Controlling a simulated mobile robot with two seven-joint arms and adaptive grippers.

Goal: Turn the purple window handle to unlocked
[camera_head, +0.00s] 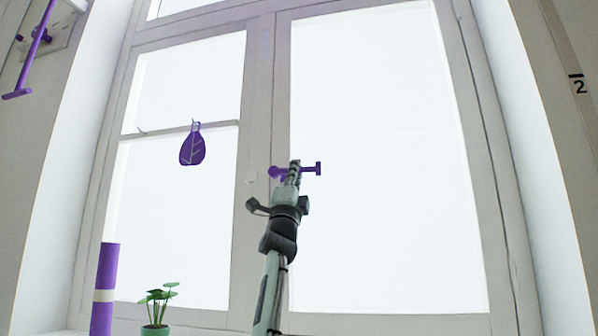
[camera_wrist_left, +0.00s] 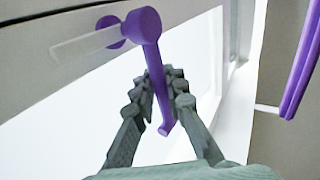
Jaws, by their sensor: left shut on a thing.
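The purple window handle (camera_head: 309,169) is on the middle frame of the window. Its bar lies about level and reaches right from its pivot. My left gripper (camera_head: 293,170) comes up from below and covers the middle of the bar. In the left wrist view the purple handle (camera_wrist_left: 151,55) shows its round pivot end at the top and its bar running down between the fingers of my left gripper (camera_wrist_left: 162,78). The gripper is shut on the bar. My right gripper is not in view.
A purple roll (camera_head: 104,290) and a potted plant (camera_head: 156,310) stand at lower left. A purple bar (camera_head: 34,62) juts from the left wall. The right pane is clear.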

